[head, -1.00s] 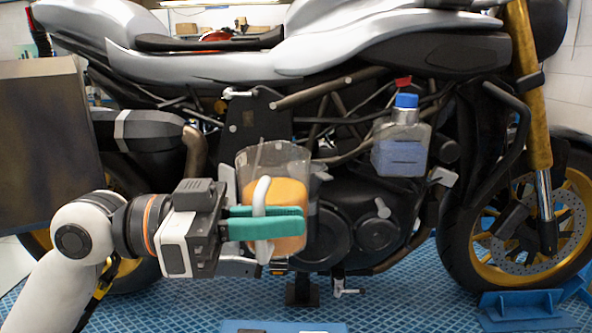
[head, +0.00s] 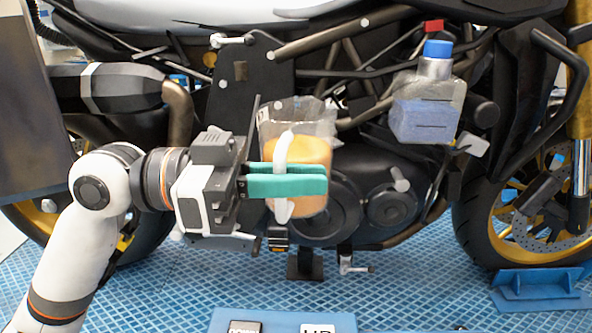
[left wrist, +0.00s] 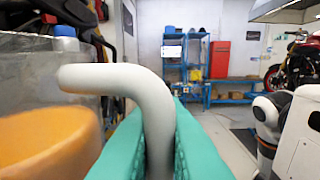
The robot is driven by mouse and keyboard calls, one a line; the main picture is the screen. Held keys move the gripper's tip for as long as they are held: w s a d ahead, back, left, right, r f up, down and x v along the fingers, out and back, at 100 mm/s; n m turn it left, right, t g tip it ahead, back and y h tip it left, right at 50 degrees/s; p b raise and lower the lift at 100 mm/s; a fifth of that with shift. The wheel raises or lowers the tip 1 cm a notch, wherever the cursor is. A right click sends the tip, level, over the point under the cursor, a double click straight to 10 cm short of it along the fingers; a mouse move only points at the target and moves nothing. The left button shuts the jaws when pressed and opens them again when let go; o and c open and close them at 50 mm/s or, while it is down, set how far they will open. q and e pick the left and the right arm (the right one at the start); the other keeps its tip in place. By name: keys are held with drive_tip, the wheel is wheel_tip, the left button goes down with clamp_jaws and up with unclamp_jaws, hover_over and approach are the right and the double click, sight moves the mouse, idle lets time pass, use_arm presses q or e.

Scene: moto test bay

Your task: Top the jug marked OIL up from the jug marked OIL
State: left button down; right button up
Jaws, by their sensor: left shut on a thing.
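A clear jug (head: 312,118) with orange liquid and a white handle (head: 284,150) is held upright in front of the motorcycle's engine. My left gripper (head: 288,180), with green fingers, is shut on that handle. In the left wrist view the white handle (left wrist: 118,80) stands between the green fingers, and the jug's orange liquid (left wrist: 50,145) is at the left. No OIL marking is readable on the jug. A clear bottle (head: 430,105) with blue liquid and a blue cap is on the motorcycle, to the right of the jug. My right gripper is not in view.
The motorcycle (head: 350,190) fills the background, with its front wheel (head: 520,200) at the right. A blue panel with partly cut-off labels (head: 270,322) lies at the bottom edge. Blue grid flooring (head: 420,290) is open in front. Blue shelving (left wrist: 190,65) stands far back.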

sight(328, 126)
use_arm(q)
drive_tip(key=w+r+n+p, duration=0.1)
drive_tip(key=p, duration=0.2)
drive_tip(key=w+r+n+p, duration=0.1)
drive_tip(key=w+n+p, duration=0.1)
drive_tip(key=p, duration=0.1)
drive_tip(key=w+n+p, duration=0.1)
drive_tip(key=p, duration=0.2)
drive_tip(key=shift+w+d+r+y, duration=0.15)
drive_tip(key=shift+d+r+y, duration=0.15)
drive_tip(key=shift+r+y, duration=0.1)
drive_tip(key=shift+w+d+r+n+p, duration=0.1)
drive_tip(key=shift+w+r+n+p, duration=0.2)
drive_tip(key=shift+w+n+p, duration=0.4)
drive_tip(key=shift+s+f, duration=0.15)
drive_tip(key=shift+f, duration=0.1)
drive_tip(key=shift+r, duration=0.1)
drive_tip(key=shift+w+r+p, duration=0.2)
drive_tip(key=shift+w+p, duration=0.05)
drive_tip(key=shift+p, duration=0.25)
drive_tip(key=shift+w, duration=0.25)
